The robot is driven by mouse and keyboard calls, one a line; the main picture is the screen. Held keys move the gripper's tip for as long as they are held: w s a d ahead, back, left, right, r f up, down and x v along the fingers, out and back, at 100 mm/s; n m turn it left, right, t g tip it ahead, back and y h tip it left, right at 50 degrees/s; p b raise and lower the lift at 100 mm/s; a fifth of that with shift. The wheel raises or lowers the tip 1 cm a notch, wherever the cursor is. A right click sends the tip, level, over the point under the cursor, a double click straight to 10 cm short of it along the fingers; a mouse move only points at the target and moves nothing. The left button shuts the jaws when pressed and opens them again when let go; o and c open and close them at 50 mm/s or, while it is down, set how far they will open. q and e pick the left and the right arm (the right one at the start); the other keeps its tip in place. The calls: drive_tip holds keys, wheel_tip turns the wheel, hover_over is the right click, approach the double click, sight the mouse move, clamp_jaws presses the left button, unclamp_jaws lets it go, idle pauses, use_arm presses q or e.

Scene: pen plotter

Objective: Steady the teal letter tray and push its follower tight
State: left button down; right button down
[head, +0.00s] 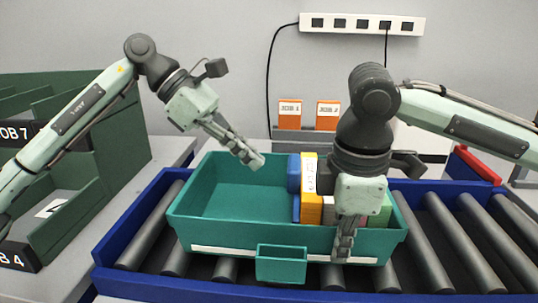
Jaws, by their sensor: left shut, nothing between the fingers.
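The teal letter tray (215,235) sits on the roller conveyor, with its left part empty. A blue upright piece (294,174), which looks like the follower, stands at the left end of a row of items inside. My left gripper (256,163) is shut and empty, over the tray's back part, left of and apart from the blue piece. My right gripper (343,256) points down at the tray's front wall, right of the front label holder (281,265). Its fingers overlap the front wall; whether they pinch it is hidden. My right arm covers part of the row.
The row holds a yellow-orange item (311,205) and a green item (379,212). A blue conveyor frame (113,250) surrounds the rollers. Dark green bins (75,215) stand at the left. Orange job cards (290,115) and a power strip (362,24) are behind.

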use_arm(q)
drive_tip(key=v, duration=1)
approach(293, 190)
drive_tip(key=w+f, duration=0.3)
drive_tip(key=w, duration=0.1)
drive_tip(key=shift+s+d, duration=0.15)
drive_tip(key=shift+d, duration=1.4)
drive_tip(key=shift+d, duration=0.6)
